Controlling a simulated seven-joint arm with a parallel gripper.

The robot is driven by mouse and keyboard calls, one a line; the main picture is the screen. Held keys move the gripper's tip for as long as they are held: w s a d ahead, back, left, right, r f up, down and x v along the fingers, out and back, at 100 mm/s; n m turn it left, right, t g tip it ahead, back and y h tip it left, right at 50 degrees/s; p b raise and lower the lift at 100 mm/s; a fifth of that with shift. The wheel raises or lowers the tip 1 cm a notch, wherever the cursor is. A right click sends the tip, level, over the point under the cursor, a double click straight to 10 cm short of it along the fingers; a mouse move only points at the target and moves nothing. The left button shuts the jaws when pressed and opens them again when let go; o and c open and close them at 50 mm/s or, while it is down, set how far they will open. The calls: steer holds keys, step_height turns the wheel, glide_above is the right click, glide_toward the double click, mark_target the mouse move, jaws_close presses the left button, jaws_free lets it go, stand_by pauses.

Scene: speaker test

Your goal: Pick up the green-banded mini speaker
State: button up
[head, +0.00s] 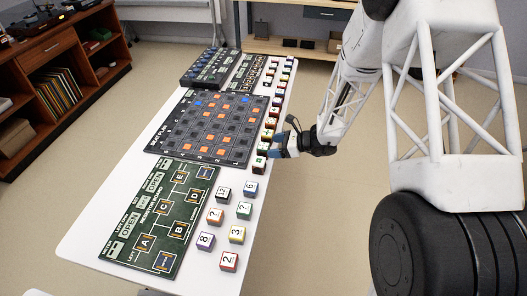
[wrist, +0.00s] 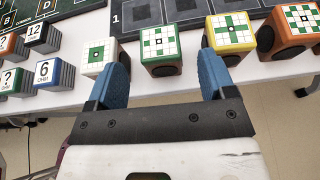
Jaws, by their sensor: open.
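The green-banded mini speaker (wrist: 160,44) shows in the wrist view as a small cube with a green-edged white top, a green pattern and a brown front with a dark round cone. It stands upright in a row along the table's edge. My gripper (wrist: 164,60) is open and empty, its blue fingers apart to the left and right of this speaker's front. I cannot tell how far down the fingers reach. In the head view my gripper (head: 287,144) is at the near end of the row, and I cannot make out the green band there.
A pale-edged speaker (wrist: 101,52) stands just left, close to the left finger; a yellow-edged one (wrist: 230,33) stands right, close to the right finger, with an orange-edged one (wrist: 291,30) beyond. Boards and several numbered cubes (head: 237,234) occupy the white table (head: 205,280).

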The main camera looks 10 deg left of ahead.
mark_target(265, 146)
steer(key=shift+a, duration=0.1)
steer(key=shift+x, duration=2.5)
steer(key=c, duration=1)
steer(key=shift+c, duration=0.2)
steer(key=shift+r, duration=0.25)
steer(key=shift+r, duration=4.85)
